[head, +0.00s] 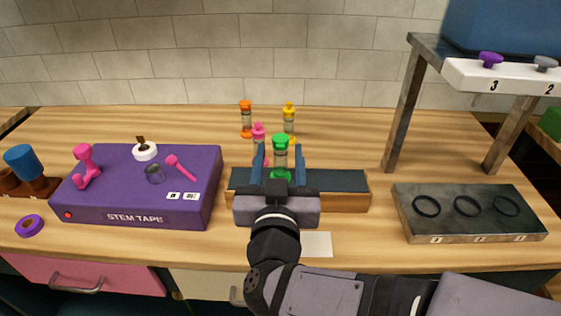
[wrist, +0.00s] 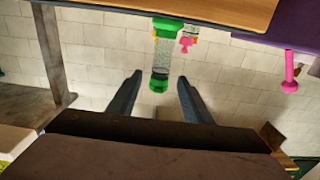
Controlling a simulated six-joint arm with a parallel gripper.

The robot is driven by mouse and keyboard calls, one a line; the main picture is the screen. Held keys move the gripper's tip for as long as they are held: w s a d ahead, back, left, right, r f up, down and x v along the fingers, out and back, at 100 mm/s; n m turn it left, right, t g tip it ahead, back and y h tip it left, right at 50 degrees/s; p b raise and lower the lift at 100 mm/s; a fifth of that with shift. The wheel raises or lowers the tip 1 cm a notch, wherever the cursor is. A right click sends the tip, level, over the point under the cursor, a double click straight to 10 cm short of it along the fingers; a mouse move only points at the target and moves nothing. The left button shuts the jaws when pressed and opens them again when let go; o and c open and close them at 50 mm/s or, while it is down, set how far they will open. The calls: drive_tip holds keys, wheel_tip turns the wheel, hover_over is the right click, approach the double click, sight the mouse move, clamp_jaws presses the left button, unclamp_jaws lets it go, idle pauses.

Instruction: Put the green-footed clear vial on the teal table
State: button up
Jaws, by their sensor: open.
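The clear vial (head: 281,159) has a green cap and a green foot and stands upright near the back edge of a dark-topped wooden block (head: 340,182). My gripper (head: 280,150) is open, with one blue finger to each side of the vial in the head view. In the wrist view, the vial (wrist: 163,52) shows upside down between and beyond the fingertips of my gripper (wrist: 160,76). Contact with the fingers is not visible. I cannot pick out a teal table with certainty.
Pink, orange (head: 246,118) and yellow (head: 289,118) vials stand close behind. A purple stem tape box (head: 140,190) is left. A grey block with black rings (head: 470,225) and a metal stand (head: 398,105) are right. Open wood lies between the block and the stand.

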sight(281, 135)
drive_tip(key=shift+w, duration=0.1)
drive_tip(key=shift+w+r+p, duration=0.1)
drive_tip(key=shift+w+p, duration=0.4)
drive_tip(key=shift+p, duration=0.4)
drive_tip(key=shift+w+p, duration=0.35)
drive_tip(key=shift+p, duration=0.05)
drive_tip(key=shift+w+f, duration=0.1)
drive_tip(key=shift+f, duration=0.1)
drive_tip(key=shift+w, duration=2.6)
clamp_jaws()
